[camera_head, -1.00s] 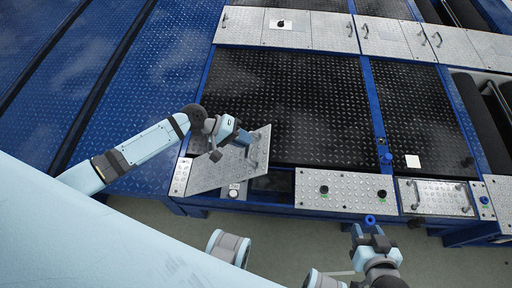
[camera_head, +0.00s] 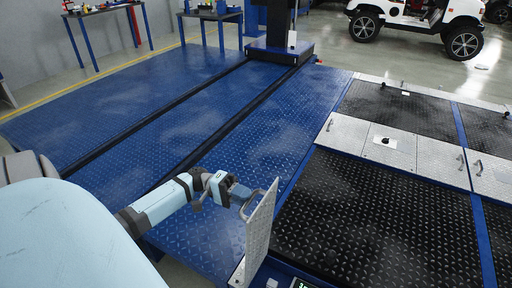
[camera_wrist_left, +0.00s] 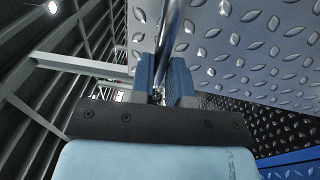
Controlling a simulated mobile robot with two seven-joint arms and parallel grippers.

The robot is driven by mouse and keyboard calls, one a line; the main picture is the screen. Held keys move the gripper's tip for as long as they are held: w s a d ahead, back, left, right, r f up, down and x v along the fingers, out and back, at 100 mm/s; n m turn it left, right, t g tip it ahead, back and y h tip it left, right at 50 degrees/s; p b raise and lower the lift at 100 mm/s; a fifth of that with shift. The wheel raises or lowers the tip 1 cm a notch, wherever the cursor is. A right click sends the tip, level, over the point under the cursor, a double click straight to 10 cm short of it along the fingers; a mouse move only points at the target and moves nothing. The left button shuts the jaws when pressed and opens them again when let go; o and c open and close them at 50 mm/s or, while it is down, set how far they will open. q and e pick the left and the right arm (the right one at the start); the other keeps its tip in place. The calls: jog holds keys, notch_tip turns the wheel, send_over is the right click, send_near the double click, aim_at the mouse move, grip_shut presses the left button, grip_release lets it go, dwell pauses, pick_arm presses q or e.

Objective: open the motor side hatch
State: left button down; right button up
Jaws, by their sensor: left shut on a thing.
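The motor side hatch (camera_head: 262,232) is a silver diamond-plate panel. It stands nearly upright at the near left end of the black plates in the head view, seen almost edge-on. My left gripper (camera_head: 240,194) is shut on its bar handle (camera_head: 248,207) from the left side. In the left wrist view, the blue fingers (camera_wrist_left: 165,82) close around the metal handle bar (camera_wrist_left: 172,35), with the hatch's patterned face (camera_wrist_left: 255,45) filling the upper right. The opening beneath the hatch is mostly out of view. My right gripper is not in view.
Blue diamond-plate decking (camera_head: 290,105) with dark grooves lies left and behind. Black tread plates (camera_head: 375,215) lie to the right, with closed silver hatches (camera_head: 390,145) behind them. Workbenches (camera_head: 100,12) and a white vehicle (camera_head: 405,18) stand far back.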

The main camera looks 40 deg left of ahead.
pick_arm(q)
jog(key=shift+s+a+f, duration=0.15)
jog(key=shift+a, duration=0.3)
jog(key=shift+s+a+f, duration=0.15)
jog(key=shift+a, duration=0.25)
jog(key=c, duration=1.1)
grip_release()
jog(key=r+v, duration=0.1)
jog(key=v, duration=1.2)
jog(key=shift+a+f, duration=0.4)
jog(key=shift+f, duration=0.15)
jog(key=shift+s, duration=0.1)
